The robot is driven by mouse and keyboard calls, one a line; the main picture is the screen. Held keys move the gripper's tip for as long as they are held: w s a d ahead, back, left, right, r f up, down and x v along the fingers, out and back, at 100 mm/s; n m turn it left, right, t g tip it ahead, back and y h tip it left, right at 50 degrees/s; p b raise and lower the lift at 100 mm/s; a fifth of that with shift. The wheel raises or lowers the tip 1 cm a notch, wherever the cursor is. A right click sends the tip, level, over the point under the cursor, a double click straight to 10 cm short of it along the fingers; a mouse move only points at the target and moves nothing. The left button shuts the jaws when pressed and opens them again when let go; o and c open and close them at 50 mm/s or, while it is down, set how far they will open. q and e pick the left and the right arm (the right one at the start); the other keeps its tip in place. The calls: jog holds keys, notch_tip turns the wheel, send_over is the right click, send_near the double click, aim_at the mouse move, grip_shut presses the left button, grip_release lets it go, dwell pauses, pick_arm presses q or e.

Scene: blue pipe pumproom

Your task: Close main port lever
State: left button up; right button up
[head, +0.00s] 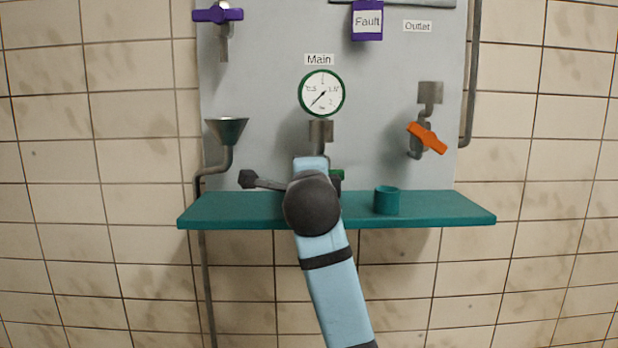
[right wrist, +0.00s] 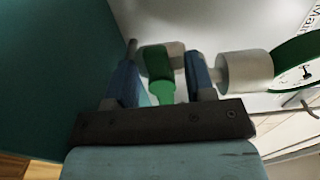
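The main port lever has a green handle (right wrist: 158,66), seen close up in the right wrist view. In the head view only a small green piece of the lever (head: 337,176) shows beside my arm, below the gauge marked Main (head: 321,93). My right gripper (right wrist: 165,72) is open, with its two blue fingers on either side of the green handle. A gap shows between the handle and the right-hand finger; I cannot tell whether the other finger touches. In the head view my arm hides the gripper and most of the lever. My left gripper is in no view.
A teal shelf (head: 435,207) runs below the panel, with a teal cup (head: 386,200) on it right of my arm. A funnel (head: 227,131) is at left, an orange valve handle (head: 426,137) at right, and a purple handle (head: 217,13) at upper left.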

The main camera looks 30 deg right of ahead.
jog(key=shift+a, duration=0.1)
jog(key=shift+s+a+f, duration=0.1)
jog(key=shift+s+a, duration=0.05)
jog(key=shift+s, duration=0.15)
jog(key=b+v, duration=0.3)
jog(key=v, duration=1)
jog(key=shift+s, duration=0.1)
